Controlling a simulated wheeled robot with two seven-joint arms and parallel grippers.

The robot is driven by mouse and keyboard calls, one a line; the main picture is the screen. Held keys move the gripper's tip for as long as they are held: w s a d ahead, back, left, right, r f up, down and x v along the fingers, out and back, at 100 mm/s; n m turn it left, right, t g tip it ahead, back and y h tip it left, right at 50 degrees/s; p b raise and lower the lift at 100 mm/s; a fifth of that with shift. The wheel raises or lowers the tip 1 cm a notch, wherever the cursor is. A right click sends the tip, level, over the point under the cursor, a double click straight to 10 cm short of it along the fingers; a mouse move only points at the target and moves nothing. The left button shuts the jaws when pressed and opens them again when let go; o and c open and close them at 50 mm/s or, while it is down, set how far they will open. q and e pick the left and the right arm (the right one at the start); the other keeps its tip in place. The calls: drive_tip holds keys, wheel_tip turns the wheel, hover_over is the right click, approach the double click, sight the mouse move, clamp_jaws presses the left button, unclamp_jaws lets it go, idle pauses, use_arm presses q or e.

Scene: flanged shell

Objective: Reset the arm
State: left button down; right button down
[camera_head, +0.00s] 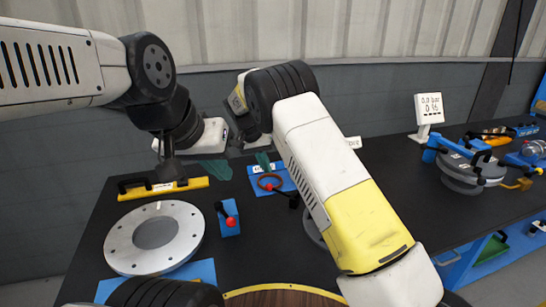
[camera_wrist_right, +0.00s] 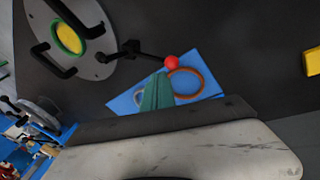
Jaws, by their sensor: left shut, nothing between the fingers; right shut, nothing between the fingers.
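My left gripper (camera_head: 213,168) has teal fingers and hangs above the black table, to the right of a yellow bar tool. My right gripper (camera_head: 263,162) is a little further right; its teal fingers show together in the right wrist view (camera_wrist_right: 157,92). Both grippers are shut and empty. The right fingers appear over a blue mat (camera_wrist_right: 205,65) with a brown ring (camera_wrist_right: 186,84); whether they touch it I cannot tell. My right forearm hides part of the table behind it.
A grey flange disc with holes (camera_head: 187,233) lies at the left. The yellow bar tool (camera_head: 190,184) and a blue block with a red ball (camera_head: 230,220) are near it. A pressure display (camera_head: 430,107) and a clamped round shell (camera_head: 468,172) stand at the right. A grey wall is behind.

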drive_tip(key=s+d+r+y, duration=0.2)
drive_tip(key=s+d+r, duration=0.4)
drive_tip(key=d+r, duration=0.35)
drive_tip(key=s+d+r+y, duration=0.2)
drive_tip(key=s+d+r, duration=0.55)
drive_tip(key=r, duration=0.25)
drive_tip(key=s+d+r+t, duration=0.1)
drive_tip(key=s+d+t, duration=0.1)
drive_tip(key=s, duration=0.9)
drive_tip(key=s+d+r+n+t+y, duration=0.1)
drive_tip(key=s+d, duration=0.4)
drive_tip(key=s, duration=0.6)
drive_tip(key=shift+d+t+y, duration=0.3)
drive_tip(key=shift+t, duration=0.5)
drive_tip(key=shift+s, duration=0.1)
